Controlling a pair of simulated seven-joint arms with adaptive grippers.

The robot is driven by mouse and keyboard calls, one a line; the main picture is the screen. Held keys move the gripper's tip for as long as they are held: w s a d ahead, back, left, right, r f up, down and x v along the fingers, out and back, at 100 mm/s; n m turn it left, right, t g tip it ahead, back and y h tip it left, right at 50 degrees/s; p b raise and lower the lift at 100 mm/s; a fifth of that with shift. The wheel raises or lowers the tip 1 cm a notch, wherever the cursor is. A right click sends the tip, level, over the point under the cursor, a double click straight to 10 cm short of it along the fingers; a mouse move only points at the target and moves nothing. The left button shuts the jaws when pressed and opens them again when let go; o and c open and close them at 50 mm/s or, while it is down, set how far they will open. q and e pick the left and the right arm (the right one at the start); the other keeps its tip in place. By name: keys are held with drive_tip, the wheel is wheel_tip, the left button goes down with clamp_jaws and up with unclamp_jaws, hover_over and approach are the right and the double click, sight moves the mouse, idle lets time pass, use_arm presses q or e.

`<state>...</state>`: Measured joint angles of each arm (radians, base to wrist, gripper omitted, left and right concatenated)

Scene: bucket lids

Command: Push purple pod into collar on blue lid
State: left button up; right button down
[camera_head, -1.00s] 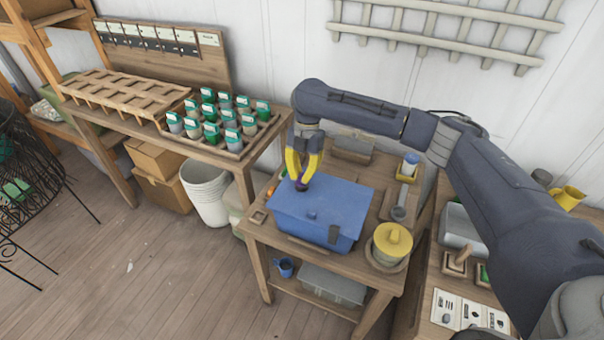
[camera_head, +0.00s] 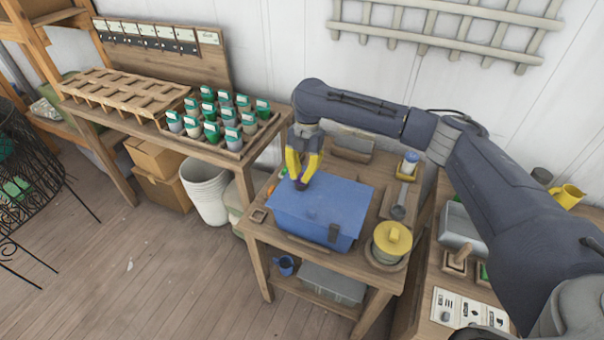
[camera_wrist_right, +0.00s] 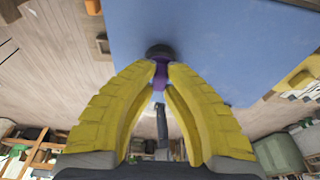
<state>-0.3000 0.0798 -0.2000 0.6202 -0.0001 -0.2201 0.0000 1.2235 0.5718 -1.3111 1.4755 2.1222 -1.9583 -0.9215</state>
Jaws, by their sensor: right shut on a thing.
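The blue lid (camera_head: 325,205) tops a blue box on the small wooden table in the head view. It also fills the top of the right wrist view (camera_wrist_right: 220,45). My right gripper (camera_head: 301,182) has yellow fingers, points down over the lid's back left part, and is shut on the purple pod (camera_wrist_right: 160,72). A dark round collar (camera_wrist_right: 159,50) shows at the pod's far end in the wrist view. The pod meets or overlaps it there; how deep it sits I cannot tell. The fingers hide much of the pod in the head view. My left gripper is not in view.
A yellow-lidded pot (camera_head: 392,240) stands right of the box. A wooden board with a grey scoop (camera_head: 399,208) lies behind it. A seedling tray (camera_head: 232,150) fills the bench at left.

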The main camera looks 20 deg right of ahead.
drive_tip(key=shift+f, duration=0.1)
drive_tip(key=c, duration=1.4)
unclamp_jaws()
drive_tip(key=shift+c, duration=0.2)
drive_tip(key=shift+c, duration=0.5)
drive_tip(key=shift+v, duration=3.55)
